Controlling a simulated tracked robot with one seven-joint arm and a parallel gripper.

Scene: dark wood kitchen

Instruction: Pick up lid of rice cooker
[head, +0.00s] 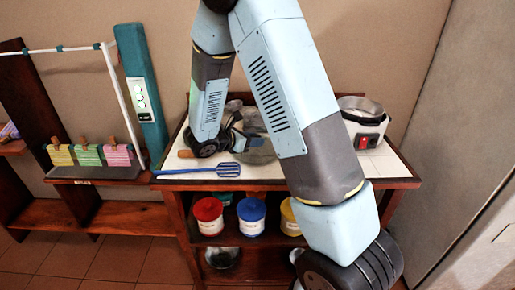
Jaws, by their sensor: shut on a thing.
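The rice cooker (366,124) stands at the right of the white-topped table, pale with a red switch on its front. Its top is open and no lid sits on it. My gripper (236,134) is above the middle of the table, pointing right. It is shut on a grey, round, partly see-through piece (257,152), which looks like the lid. My arm link covers its right part, and the grip itself is small and hard to make out.
A blue slotted turner (228,170) lies at the table's front left. Red (208,214), blue (251,215) and yellow (290,217) canisters stand on the shelf below. A wall (440,150) is close on the right. A rack with clipped packets (90,155) stands left.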

